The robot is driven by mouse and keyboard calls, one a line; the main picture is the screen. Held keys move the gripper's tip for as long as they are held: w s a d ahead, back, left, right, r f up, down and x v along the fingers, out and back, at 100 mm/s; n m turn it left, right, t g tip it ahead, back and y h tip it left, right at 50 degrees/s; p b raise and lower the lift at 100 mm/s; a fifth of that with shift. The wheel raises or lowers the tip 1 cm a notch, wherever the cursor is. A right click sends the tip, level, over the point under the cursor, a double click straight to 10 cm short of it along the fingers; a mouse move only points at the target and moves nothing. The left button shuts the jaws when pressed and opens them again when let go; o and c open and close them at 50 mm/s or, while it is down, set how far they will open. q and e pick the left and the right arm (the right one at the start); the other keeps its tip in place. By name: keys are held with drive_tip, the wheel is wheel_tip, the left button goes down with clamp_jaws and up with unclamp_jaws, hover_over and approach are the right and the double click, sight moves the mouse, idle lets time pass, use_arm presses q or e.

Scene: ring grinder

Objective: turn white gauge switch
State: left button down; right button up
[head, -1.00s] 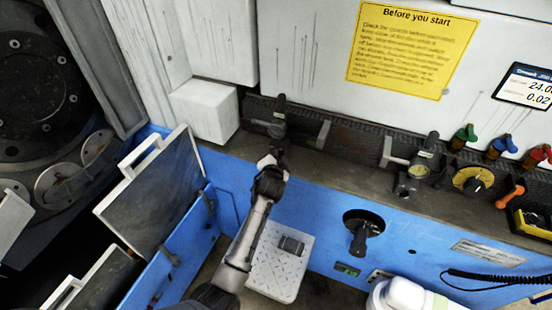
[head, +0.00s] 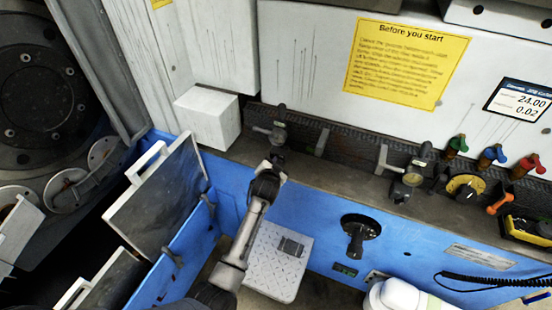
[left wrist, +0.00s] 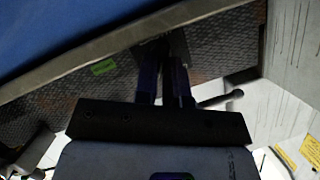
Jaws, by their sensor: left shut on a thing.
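My left arm reaches in from the bottom of the head view. Its gripper (head: 277,157) is at the dark fixture (head: 275,126) on the ledge by the white block. In the left wrist view the dark fingers (left wrist: 166,85) are close together, shut on a small dark part (left wrist: 178,46) that they largely hide. A lever with a round knob (left wrist: 220,99) sticks out beside them. I cannot tell which part is the white gauge switch. A gauge with a pale round dial (head: 411,179) stands farther right on the ledge, clear of the gripper. My right gripper is not in view.
A white block (head: 208,117) stands left of the fixture. Pale brackets (head: 322,141) rise along the ledge. A yellow-black dial (head: 465,187) and coloured knobs (head: 492,154) sit at right. A black knob (head: 358,230) projects from the blue front panel.

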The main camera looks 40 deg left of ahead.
use_arm(q)
drive_tip(key=n+h+p, duration=0.1)
drive_tip(key=p, duration=0.1)
drive_tip(key=n+p, duration=0.1)
drive_tip(key=p, duration=0.1)
drive_tip(key=shift+s+a+r+n+h, duration=0.1)
drive_tip(key=shift+a+r+n+h, duration=0.2)
drive_tip(key=shift+r+h, duration=0.1)
drive_tip(key=shift+a+n+h+p, duration=0.15)
drive_tip(key=shift+n+h+p, duration=0.25)
drive_tip(key=shift+n+p, duration=0.35)
drive_tip(key=shift+s+a+f+n+t+h+p, duration=0.1)
drive_tip(key=shift+a+f+n+t+h+p, duration=0.15)
drive_tip(key=shift+n+h+p, duration=0.2)
drive_tip(key=shift+n+h, duration=0.35)
drive_tip(key=shift+n, duration=0.25)
drive_tip(key=shift+a+f+n+t+h+b, duration=0.1)
drive_tip(key=shift+f+n+t+h+b, duration=0.15)
drive_tip(key=shift+n+t+h+b, duration=0.3)
drive_tip(key=shift+s+a+f+n+h+b, duration=0.1)
drive_tip(key=shift+n+h+b, duration=0.15)
drive_tip(key=shift+n+b, duration=0.5)
drive_tip(key=shift+a+n+t+h+b, duration=0.1)
drive_tip(key=shift+n+t+h+b, duration=0.25)
drive_tip(key=shift+n+b, duration=0.35)
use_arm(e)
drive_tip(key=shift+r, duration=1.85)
